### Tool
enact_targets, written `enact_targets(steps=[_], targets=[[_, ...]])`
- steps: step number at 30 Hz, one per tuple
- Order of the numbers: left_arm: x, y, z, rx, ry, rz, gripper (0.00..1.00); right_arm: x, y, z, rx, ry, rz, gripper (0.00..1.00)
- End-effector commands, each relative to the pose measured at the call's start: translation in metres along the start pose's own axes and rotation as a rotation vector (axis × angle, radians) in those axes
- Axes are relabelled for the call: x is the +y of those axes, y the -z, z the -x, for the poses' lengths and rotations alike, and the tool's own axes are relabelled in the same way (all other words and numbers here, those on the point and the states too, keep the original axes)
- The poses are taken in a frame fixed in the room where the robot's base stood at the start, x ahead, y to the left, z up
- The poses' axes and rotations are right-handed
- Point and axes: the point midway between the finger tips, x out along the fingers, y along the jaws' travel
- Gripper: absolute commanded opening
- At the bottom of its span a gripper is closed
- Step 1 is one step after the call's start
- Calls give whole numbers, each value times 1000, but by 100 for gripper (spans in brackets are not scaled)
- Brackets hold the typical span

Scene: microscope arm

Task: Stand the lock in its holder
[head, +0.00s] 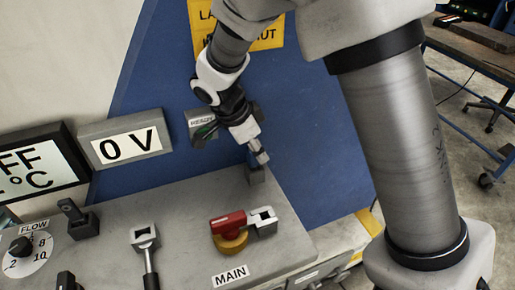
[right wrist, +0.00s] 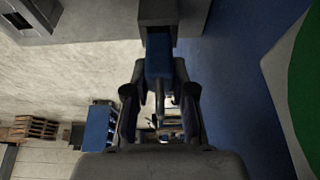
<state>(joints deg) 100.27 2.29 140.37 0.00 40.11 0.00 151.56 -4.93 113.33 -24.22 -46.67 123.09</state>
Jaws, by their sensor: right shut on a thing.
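My right gripper (head: 257,150) is at the back right of the grey panel, pointing down at a small dark grey block (head: 256,174), which looks like the holder. In the right wrist view the gripper (right wrist: 159,100) is shut on a blue piece (right wrist: 158,58), which I take to be the lock. Its far end meets or overlaps the grey block (right wrist: 160,12). I cannot tell whether it sits inside the block or just in front of it. In the head view the fingers mostly hide the held piece. My left gripper is not in view.
The panel (head: 185,200) carries a red and yellow MAIN switch (head: 231,226), a metal lever (head: 147,245), a FLOW dial (head: 22,248) and another dark block (head: 84,226). A 0 V display (head: 127,147) stands behind. A blue wall (head: 310,150) is close to the gripper.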

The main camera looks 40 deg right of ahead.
Motion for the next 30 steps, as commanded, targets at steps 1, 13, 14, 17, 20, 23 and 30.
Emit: enact_targets(steps=[1,13,14,17,20,23,30], targets=[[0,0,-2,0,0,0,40,0,-1,-2,0,0,0,0],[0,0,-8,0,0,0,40,0,-4,-8,0,0,0,46],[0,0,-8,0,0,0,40,0,-4,-8,0,0,0,54],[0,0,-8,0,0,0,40,0,-4,-8,0,0,0,54],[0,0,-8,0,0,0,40,0,-4,-8,0,0,0,54],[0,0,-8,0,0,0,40,0,-4,-8,0,0,0,54],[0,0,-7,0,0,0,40,-1,-3,26,1,5,-1,54]])
